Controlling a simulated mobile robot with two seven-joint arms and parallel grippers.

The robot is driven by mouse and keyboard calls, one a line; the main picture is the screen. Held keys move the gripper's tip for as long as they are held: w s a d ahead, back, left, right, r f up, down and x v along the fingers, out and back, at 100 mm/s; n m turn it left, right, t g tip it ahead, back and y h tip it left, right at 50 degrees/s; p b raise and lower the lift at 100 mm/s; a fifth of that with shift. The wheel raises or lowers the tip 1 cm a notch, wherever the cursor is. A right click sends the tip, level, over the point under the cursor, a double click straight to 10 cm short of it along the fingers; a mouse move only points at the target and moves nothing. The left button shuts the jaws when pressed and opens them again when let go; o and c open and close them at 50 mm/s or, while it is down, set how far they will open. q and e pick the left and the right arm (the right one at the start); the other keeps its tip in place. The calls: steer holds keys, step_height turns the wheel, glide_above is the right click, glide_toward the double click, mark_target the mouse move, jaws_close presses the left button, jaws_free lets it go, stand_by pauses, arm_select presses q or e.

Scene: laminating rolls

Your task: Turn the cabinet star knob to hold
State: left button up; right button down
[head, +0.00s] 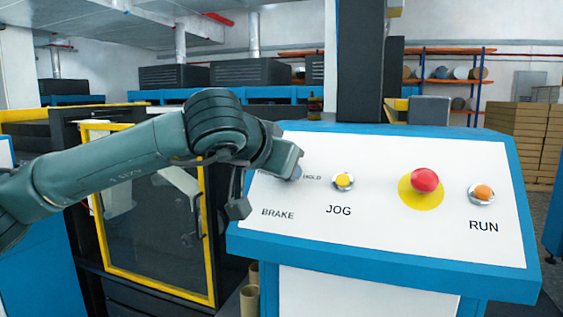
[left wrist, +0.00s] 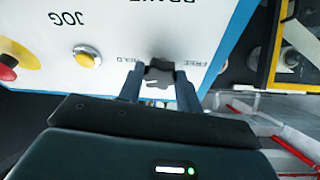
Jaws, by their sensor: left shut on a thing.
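The dark grey star knob (left wrist: 160,74) is on the white face of the cabinet's control panel, by the BRAKE label. In the left wrist view, which is upside down, the HOLD label lies to its left and the FREE label to its right. My left gripper (left wrist: 160,88) is shut on the knob, one finger on each side. In the head view, my left gripper (head: 292,165) covers most of the knob and the FREE label, while HOLD shows just to the right. I cannot tell which label the knob points to. My right gripper is not in view.
On the same panel (head: 390,240) sit a yellow JOG button (head: 343,181), a red mushroom button (head: 425,180) and an orange RUN button (head: 482,193). A yellow-framed door (head: 155,225) stands behind my left arm. Cardboard tubes (head: 250,298) stand below the panel's left edge.

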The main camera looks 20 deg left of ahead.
arm_select(q)
steer(key=shift+a+m+g+h+p, duration=0.15)
steer(key=shift+m+h+p, duration=0.2)
steer(key=shift+m, duration=0.6)
steer(key=shift+m+g+h+p, duration=0.15)
steer(key=shift+m+h+p, duration=0.2)
steer(key=shift+m, duration=0.6)
steer(key=o, duration=1)
steer(key=shift+s+r, duration=0.1)
steer(key=v, duration=1.3)
steer(key=shift+b, duration=0.35)
